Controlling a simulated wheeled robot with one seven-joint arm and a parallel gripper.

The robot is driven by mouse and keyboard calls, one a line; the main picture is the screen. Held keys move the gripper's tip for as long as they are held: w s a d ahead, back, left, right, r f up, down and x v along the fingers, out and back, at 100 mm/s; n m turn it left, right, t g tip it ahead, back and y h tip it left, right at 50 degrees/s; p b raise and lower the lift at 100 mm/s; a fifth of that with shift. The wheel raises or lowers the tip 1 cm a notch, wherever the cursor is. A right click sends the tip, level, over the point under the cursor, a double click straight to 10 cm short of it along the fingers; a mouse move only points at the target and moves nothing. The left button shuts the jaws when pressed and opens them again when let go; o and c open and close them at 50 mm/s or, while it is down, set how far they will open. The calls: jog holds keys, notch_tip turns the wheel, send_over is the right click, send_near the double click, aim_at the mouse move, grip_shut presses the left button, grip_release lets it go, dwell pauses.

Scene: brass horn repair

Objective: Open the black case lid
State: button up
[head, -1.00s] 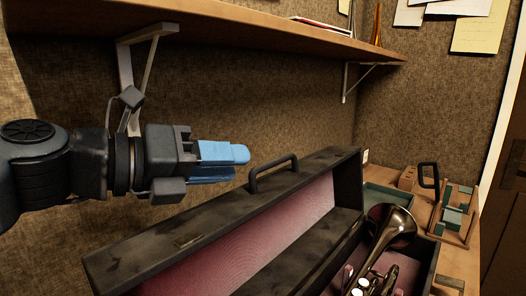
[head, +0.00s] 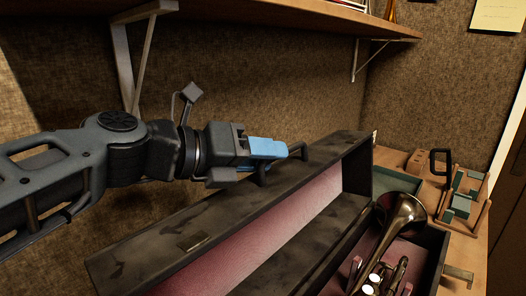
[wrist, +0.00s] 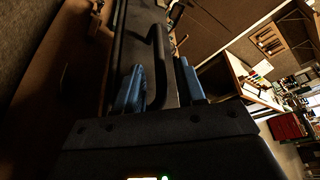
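The black case lid (head: 215,235) stands raised and tilted, with its pink lining (head: 270,230) facing the front. The lid's black handle (head: 299,150) is on its upper edge. My gripper (head: 270,149) has blue fingers and is at the handle, reaching in from the left. In the wrist view my gripper (wrist: 160,90) is open, with the handle (wrist: 158,60) between the two fingers and gaps visible beside it. Part of the handle is hidden behind the fingers in the head view.
A brass horn (head: 400,215) lies in the case's lower part (head: 432,262). A wooden shelf (head: 270,18) with metal brackets hangs above my arm.

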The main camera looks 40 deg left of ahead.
jog(key=shift+c, duration=0.2)
grip_shut()
dwell(0.5)
